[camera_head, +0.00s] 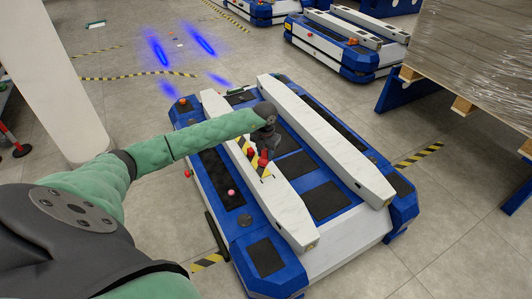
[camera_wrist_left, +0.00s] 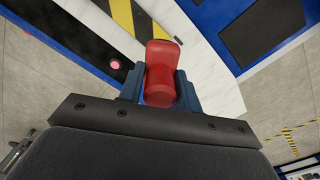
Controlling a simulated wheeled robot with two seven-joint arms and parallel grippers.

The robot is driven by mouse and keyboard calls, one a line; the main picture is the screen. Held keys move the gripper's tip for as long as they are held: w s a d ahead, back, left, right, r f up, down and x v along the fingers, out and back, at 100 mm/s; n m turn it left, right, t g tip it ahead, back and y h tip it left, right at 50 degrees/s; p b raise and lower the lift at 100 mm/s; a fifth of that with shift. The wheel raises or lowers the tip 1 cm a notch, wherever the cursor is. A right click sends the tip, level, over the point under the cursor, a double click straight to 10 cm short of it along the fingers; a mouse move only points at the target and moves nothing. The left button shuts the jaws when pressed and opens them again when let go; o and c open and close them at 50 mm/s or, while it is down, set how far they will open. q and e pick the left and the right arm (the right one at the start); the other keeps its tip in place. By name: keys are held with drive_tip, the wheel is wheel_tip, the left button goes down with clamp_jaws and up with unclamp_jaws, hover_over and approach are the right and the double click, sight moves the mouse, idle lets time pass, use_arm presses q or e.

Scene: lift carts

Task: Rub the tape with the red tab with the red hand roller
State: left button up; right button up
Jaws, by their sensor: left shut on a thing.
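My left gripper (camera_head: 263,150) is above the near white beam (camera_head: 292,214) of the lift cart. It is shut on the red hand roller (camera_head: 263,160), which also fills the middle of the left wrist view (camera_wrist_left: 160,72) between the fingers. Yellow-and-black striped tape (camera_head: 262,171) lies on the beam beside and below the roller. The tape also shows at the top of the left wrist view (camera_wrist_left: 123,14), partly hidden by the roller. I cannot make out a red tab on it, nor whether the roller touches the tape. My right gripper is not in view.
The blue and white lift cart (camera_head: 266,258) has a second white beam (camera_head: 335,140) and a pink button (camera_head: 231,192). Another cart (camera_head: 330,58) stands behind. A wrapped pallet load (camera_head: 480,50) is at right and a white pillar (camera_head: 75,80) at left.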

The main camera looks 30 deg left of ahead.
use_arm(q)
drive_tip(key=shift+r, duration=0.25)
drive_tip(key=shift+c, duration=0.2)
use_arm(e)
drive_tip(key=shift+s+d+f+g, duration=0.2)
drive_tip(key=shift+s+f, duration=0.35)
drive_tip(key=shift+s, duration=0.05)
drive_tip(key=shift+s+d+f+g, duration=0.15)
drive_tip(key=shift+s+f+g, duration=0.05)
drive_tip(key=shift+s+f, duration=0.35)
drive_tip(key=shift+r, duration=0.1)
